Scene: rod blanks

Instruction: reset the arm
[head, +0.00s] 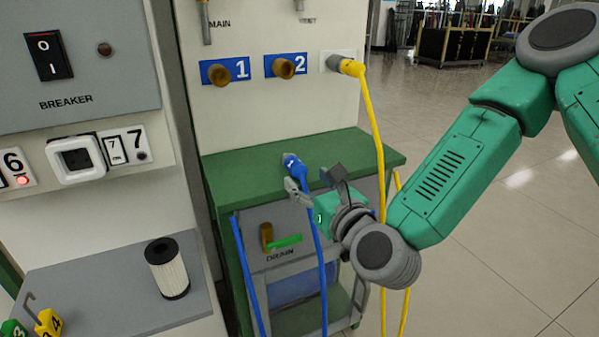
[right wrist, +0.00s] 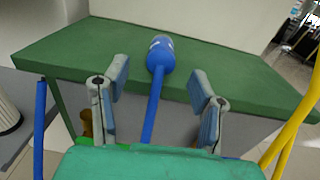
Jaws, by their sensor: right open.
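My right arm comes in from the right in the head view, and its gripper (head: 311,180) is over the front of the green bench (head: 235,172). The right gripper is open, with its two fingers apart in the right wrist view (right wrist: 155,95). A blue hose plug (head: 293,165) lies on the bench top, just beyond the fingers. In the right wrist view the blue plug (right wrist: 161,54) lies ahead of the gap between the fingertips, and its blue hose runs back between the fingers. The fingers do not appear to touch it. My left gripper is not in view.
Ports 1 (head: 221,72) and 2 (head: 284,67) are on the panel above the bench. A yellow hose (head: 369,110) hangs from a plug at the right port, close to my right arm. A filter cartridge (head: 168,268) stands on the grey shelf (head: 110,300). Open floor lies right.

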